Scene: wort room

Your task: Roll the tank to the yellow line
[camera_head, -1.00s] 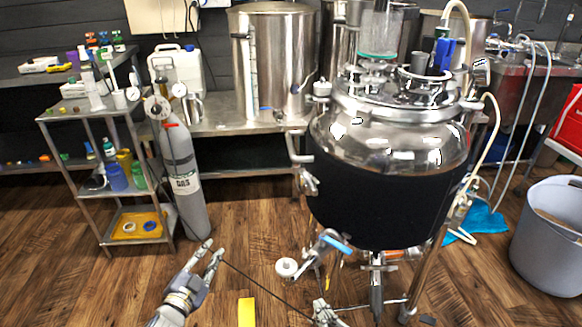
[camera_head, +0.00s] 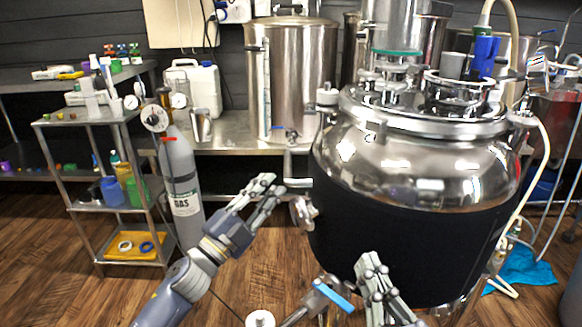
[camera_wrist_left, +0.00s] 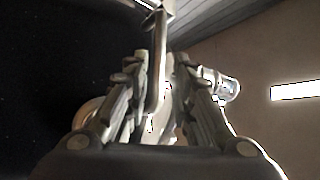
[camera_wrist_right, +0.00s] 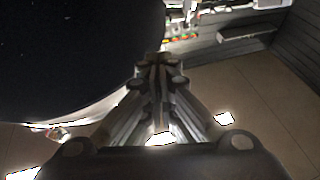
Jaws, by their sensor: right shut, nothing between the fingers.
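The tank (camera_head: 420,165) is a big steel vessel with a black jacket, standing on legs at centre right of the head view. Its jacket fills the left of the left wrist view (camera_wrist_left: 50,70) and the upper left of the right wrist view (camera_wrist_right: 70,50). My left gripper (camera_head: 268,188) is open, left of the tank and near its side fittings (camera_head: 302,210). In the left wrist view, a metal bar (camera_wrist_left: 161,55) shows between its fingers; contact cannot be told. My right gripper (camera_head: 370,262) is shut and empty, in front of the jacket. No yellow line shows now.
A grey gas cylinder (camera_head: 180,185) and a metal shelf cart (camera_head: 90,120) with bottles stand at the left. A steel bench (camera_head: 225,135) with a large pot (camera_head: 300,75) is behind. Blue cloth (camera_head: 525,268) lies on the floor at right. Wooden floor (camera_head: 225,285) shows at front left.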

